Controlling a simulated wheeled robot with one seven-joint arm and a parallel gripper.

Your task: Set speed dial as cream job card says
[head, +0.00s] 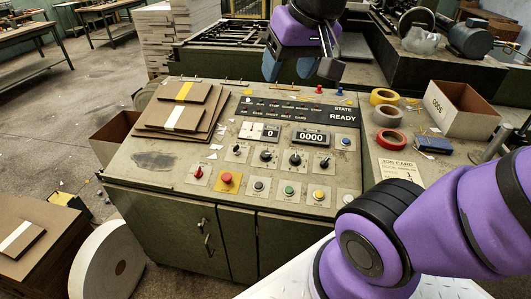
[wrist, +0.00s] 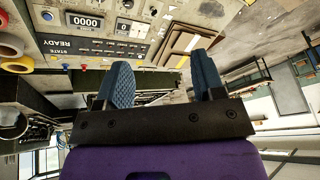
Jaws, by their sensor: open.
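The cream job card (head: 399,170) lies flat on the right side of the console top. Its heading reads JOB CARD; a digit that looks like 1 shows, and the rest is too small to read. The grey-green control panel (head: 160,162) carries a row of black dials, including a larger one (head: 295,160) below the 0000 counter (head: 311,137). The dial labels are too small to tell which is speed. My gripper (head: 300,70) is open and empty above the panel's back edge, apart from all dials. In the wrist view its blue fingers (wrist: 163,78) stand apart, with the panel upside down beyond.
A red mushroom button (head: 227,180) and several coloured buttons line the panel's front. Board sheets (head: 150,128) lie at its left. Tape rolls (head: 386,115), an open carton (head: 462,108) and a blue object (head: 434,144) occupy the right side. My purple arm covers the lower right.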

